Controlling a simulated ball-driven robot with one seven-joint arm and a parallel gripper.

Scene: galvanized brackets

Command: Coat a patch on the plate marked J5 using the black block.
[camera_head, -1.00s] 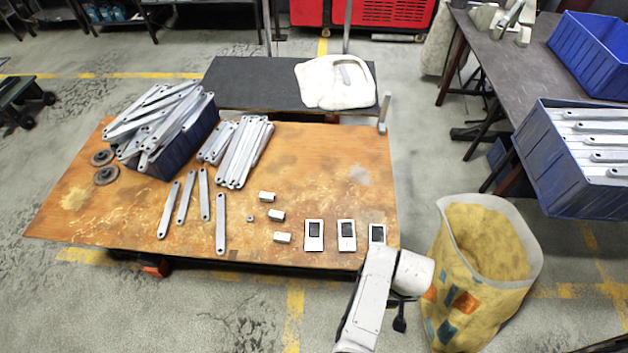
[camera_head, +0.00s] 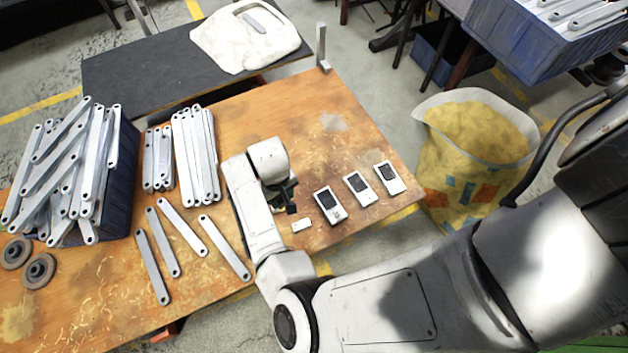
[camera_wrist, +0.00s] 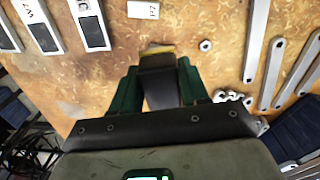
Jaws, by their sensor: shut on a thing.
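Three white plates with dark patches lie in a row on the orange-brown table: a left one (camera_head: 329,205), a middle one (camera_head: 361,188) and a right one (camera_head: 390,177). Their marks are too small to read surely, so I cannot tell which is J5. The plates also show at the upper left of the wrist view (camera_wrist: 91,22). My gripper (camera_wrist: 158,78) has green fingers shut on a dark block (camera_wrist: 157,63) with a yellowish far edge. In the head view my gripper (camera_head: 286,200) is left of the plates, mostly hidden behind my arm.
A small white block (camera_head: 301,225) lies between my gripper and the plates; a labelled block (camera_wrist: 143,10) and a nut (camera_wrist: 205,45) show in the wrist view. Loose galvanized brackets (camera_head: 184,227) lie left, beside a heaped blue bin (camera_head: 125,180). A yellow sack (camera_head: 470,165) stands right.

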